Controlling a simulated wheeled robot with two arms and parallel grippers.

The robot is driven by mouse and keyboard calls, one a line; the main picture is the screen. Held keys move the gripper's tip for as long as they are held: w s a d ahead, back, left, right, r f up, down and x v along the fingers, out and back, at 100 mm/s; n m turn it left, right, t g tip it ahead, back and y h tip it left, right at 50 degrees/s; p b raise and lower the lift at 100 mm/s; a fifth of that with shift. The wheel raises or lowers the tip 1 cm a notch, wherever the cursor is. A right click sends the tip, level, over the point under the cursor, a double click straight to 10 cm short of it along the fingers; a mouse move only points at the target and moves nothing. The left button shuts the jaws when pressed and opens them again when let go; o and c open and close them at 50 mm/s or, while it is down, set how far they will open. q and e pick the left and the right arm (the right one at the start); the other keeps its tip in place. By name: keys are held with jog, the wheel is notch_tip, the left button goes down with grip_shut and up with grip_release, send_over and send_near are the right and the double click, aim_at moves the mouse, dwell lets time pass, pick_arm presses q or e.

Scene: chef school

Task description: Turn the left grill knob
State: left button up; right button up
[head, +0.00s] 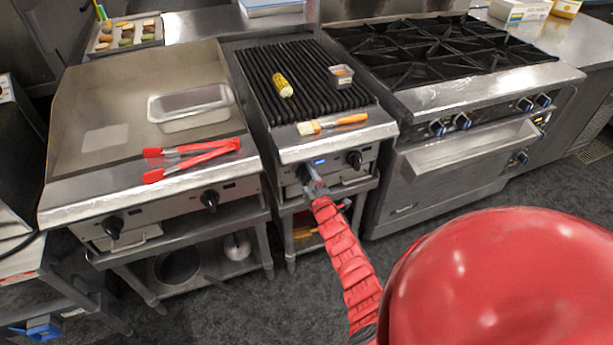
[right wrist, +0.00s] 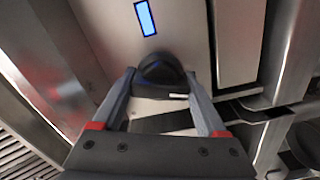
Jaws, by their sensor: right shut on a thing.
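The grill's left knob (right wrist: 158,68) is black and round with a white mark on its rim. It sits on the steel front panel below a lit blue display (right wrist: 145,18). My right gripper (right wrist: 160,76) has one grey finger on each side of this knob and is shut on it. In the head view my right gripper (head: 309,178) reaches the grill's front from below and mostly hides the left knob. The grill's right knob (head: 354,159) is free. The grill (head: 283,63) has black ribbed grates. My left gripper is not in view.
Corn (head: 282,85), a small clear container (head: 341,76) and a brush (head: 340,123) lie on the grill. Red tongs (head: 200,152) and a metal pan (head: 190,106) lie on the left griddle. A stove (head: 452,88) stands close on the right.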

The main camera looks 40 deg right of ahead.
jog(key=m, duration=0.5)
jog(key=shift+m+b, duration=0.35)
jog(key=shift+m, duration=0.05)
jog(key=m+b, duration=0.1)
jog(key=m, duration=0.4)
jog(key=shift+f+m, duration=0.1)
jog(key=shift+m, duration=0.3)
jog(key=o, duration=1.3)
